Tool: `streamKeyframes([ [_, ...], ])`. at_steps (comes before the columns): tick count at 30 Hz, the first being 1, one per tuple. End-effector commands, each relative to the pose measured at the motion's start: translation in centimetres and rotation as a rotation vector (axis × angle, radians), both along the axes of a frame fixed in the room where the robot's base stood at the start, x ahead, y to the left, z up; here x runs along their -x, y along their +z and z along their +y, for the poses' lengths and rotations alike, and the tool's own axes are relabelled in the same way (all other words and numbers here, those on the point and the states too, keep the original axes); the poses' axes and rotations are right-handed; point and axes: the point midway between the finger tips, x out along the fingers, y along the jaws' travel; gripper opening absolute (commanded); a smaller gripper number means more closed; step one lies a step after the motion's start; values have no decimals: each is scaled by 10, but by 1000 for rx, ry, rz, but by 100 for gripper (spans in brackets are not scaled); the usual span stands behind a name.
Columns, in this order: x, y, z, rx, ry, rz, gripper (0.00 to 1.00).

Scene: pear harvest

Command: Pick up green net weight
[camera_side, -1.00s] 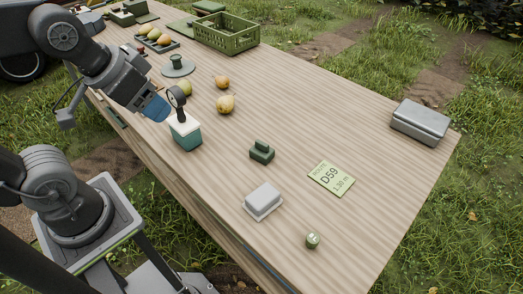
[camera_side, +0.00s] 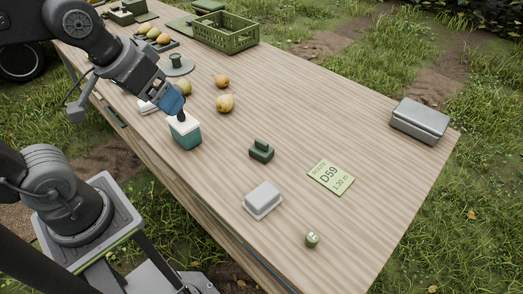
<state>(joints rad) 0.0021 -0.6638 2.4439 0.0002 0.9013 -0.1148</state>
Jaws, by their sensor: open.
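A dark green block with a raised grip on top (camera_side: 261,151) sits on the table near the middle. A small green cylinder with a pale mark on top (camera_side: 312,239) stands near the front edge. I cannot tell from the picture which of these is the net weight. My gripper (camera_side: 176,108), with blue fingers, is open above the teal box with a white top (camera_side: 186,136), up and left of both green things and apart from them. The gripper hides most of the dark round-headed thing at the box.
Pears (camera_side: 225,103) lie behind the box. A green crate (camera_side: 225,32) stands at the back. A white lidded dish (camera_side: 262,200), a green D59 card (camera_side: 331,177) and a grey metal box (camera_side: 420,120) are on the table. The table's right middle is clear.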

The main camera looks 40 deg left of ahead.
Motion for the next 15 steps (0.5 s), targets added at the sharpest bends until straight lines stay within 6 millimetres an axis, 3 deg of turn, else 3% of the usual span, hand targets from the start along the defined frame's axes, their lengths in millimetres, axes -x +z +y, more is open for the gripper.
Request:
streamKeyframes([
  [8, -87, -9, -4, 188, 458, 151, 83],
  [15, -166, -55, -8, 303, 915, 267, 83],
])
